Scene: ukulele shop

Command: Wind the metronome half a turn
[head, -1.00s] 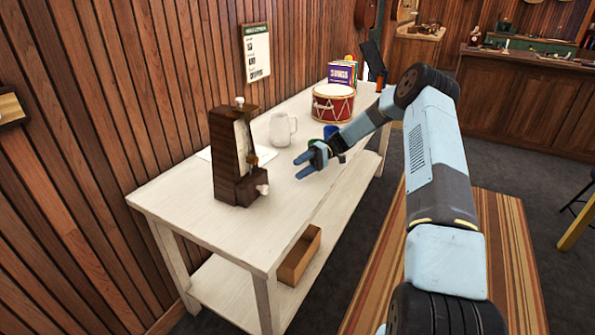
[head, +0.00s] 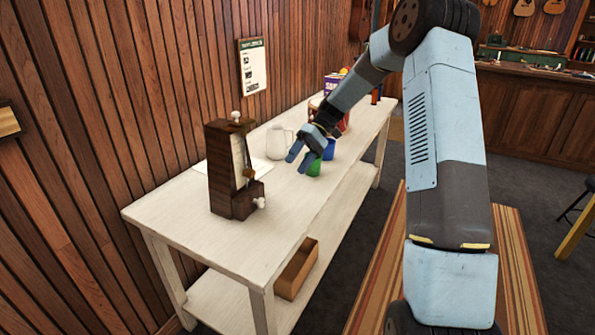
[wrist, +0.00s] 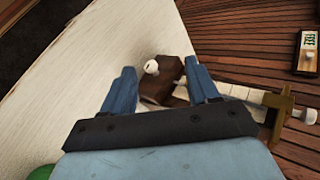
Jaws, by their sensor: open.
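The metronome (head: 226,170) is a dark wooden tower on the near part of the white table, upright. It has a pale face, a white knob on top, and a white winding key (head: 260,203) low on its right side. My gripper (head: 297,162) is open and empty, to the right of the metronome and apart from it, above the tabletop. In the wrist view the metronome's dark base (wrist: 166,72) and a white knob, likely the key (wrist: 151,67), show between the two blue fingers (wrist: 162,88).
A white mug (head: 276,143) stands behind the metronome, near a sheet of paper. Green (head: 315,167) and blue (head: 329,149) cups are close to my gripper. A red drum lies beyond, partly hidden by my arm. The table (head: 180,216) is clear at its near end; a wooden box (head: 297,268) sits on the lower shelf.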

